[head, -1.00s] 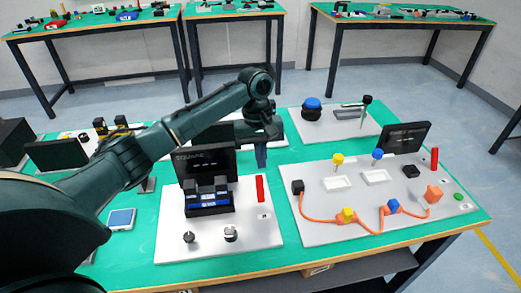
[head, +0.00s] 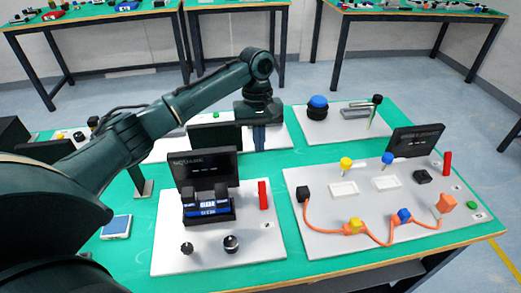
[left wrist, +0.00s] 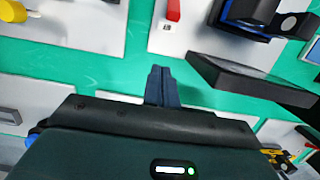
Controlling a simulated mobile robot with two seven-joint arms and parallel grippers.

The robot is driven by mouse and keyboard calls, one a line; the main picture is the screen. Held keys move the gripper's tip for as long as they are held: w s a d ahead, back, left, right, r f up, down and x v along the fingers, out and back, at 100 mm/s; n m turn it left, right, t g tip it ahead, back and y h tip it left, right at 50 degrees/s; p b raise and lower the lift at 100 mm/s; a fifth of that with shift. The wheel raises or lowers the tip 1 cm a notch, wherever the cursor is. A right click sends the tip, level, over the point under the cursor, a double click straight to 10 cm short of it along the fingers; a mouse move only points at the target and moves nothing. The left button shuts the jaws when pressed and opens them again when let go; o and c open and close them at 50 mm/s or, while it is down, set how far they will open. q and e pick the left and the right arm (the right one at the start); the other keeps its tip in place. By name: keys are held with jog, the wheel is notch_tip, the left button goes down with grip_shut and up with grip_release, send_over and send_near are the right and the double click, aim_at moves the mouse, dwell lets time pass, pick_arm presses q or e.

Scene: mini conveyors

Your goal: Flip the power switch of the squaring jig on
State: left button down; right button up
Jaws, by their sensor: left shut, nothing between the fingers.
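The squaring jig is a white panel (head: 205,258) on the green table.
A white panel with an orange cable (head: 375,238) and its own screen (head: 416,141) stands to the right. Behind are a panel with a blue button (head: 318,102) and another dark screen (head: 215,138) near my gripper. A blue-topped device (head: 116,227) lies left.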

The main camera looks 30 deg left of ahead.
aim_at(263, 195)
pick_arm(q)
jog(key=f, duration=0.5)
jog(key=s+f, duration=0.1)
jog(key=f, duration=0.1)
jog(key=shift+s+d+f, duration=0.1)
jog(key=shift+d+f, duration=0.1)
jog(key=shift+d, duration=0.2)
jog(key=shift+s+d+r+p, duration=0.25)
jog(key=shift+s+d, duration=0.15)
jog(key=shift+s, duration=0.1)
jog(key=shift+s+d+r+p, duration=0.1)
jog(key=shift+s+d+p, duration=0.15)
jog(key=shift+s+d, duration=0.15)
jog(key=shift+s+d+r, duration=0.15)
jog(key=shift+s, duration=0.15)
jog(key=shift+s+d, duration=0.15)
jog(key=shift+s, duration=0.1)
pick_arm(e)
jog(key=shift+w+d+r, duration=0.1)
jog(key=shift+d, duration=0.1)
pick_arm(q)
jog(key=shift+w+r, duration=0.1)
pick_arm(e)
jog(key=shift+r, duration=0.15)
